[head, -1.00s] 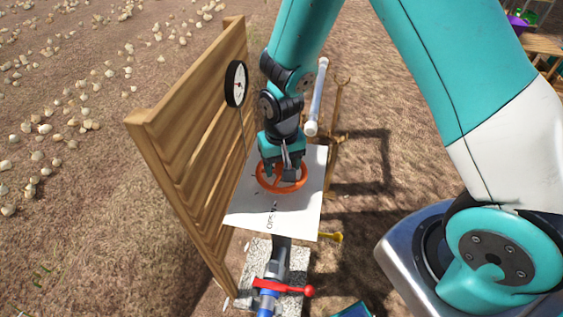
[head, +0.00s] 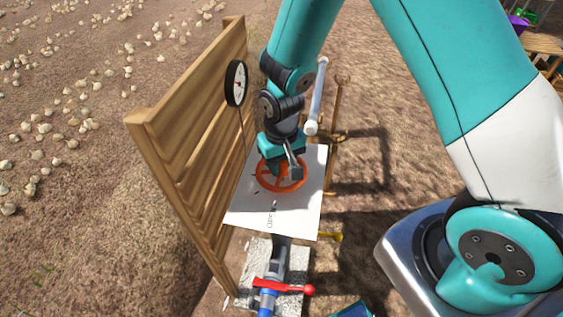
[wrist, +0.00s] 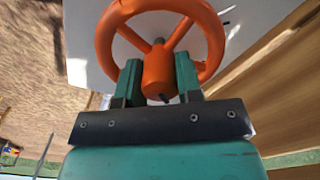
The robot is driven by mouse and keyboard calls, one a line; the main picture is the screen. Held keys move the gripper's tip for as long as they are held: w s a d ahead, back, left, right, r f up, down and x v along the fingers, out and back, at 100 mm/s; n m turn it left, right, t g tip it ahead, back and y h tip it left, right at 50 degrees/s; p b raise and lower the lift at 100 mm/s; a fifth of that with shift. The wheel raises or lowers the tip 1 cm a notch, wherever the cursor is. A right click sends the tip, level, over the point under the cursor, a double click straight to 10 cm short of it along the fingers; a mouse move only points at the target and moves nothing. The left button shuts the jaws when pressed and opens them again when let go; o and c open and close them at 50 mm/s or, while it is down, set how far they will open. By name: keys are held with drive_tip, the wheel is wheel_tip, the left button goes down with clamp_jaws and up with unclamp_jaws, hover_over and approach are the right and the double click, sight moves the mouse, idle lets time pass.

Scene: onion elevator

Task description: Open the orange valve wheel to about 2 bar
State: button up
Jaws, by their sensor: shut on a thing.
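The orange valve wheel (head: 266,186) lies over a white plate (head: 295,218) with small dark lettering and marks. In the wrist view the wheel (wrist: 104,48) fills the upper middle, with its hub (wrist: 158,74) between the fingers. My gripper (head: 284,172) comes down from above onto the wheel. In the wrist view my gripper (wrist: 158,82) is shut on the wheel's hub, one finger on each side. A round gauge (head: 237,83) with a black rim and white face hangs on the wooden fence; its reading is too small to tell.
A slatted wooden fence (head: 185,130) stands close at the left of the plate. A red-handled valve (head: 283,287) on a pipe sits in front, below the plate. A white-grey pipe (head: 318,95) rises behind on the right. Onions lie on the ground at far left.

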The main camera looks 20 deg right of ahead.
drive_tip(key=o, duration=0.9)
drive_tip(key=shift+o, duration=0.2)
wheel_tip(320, 180, up, 18)
drive_tip(key=b, duration=0.1)
drive_tip(key=shift+f, duration=0.25)
drive_tip(key=s+a+r+n+y, duration=0.2)
drive_tip(key=s+r+n, duration=0.1)
drive_tip(key=s, duration=0.6)
drive_tip(key=s+a+r+n+y, duration=0.2)
drive_tip(key=s+r+n, duration=0.1)
drive_tip(key=s, duration=0.6)
drive_tip(key=shift+s+a+r+n, duration=0.3)
drive_tip(key=shift+a+r+n, duration=0.05)
drive_tip(key=shift+r+n, duration=0.05)
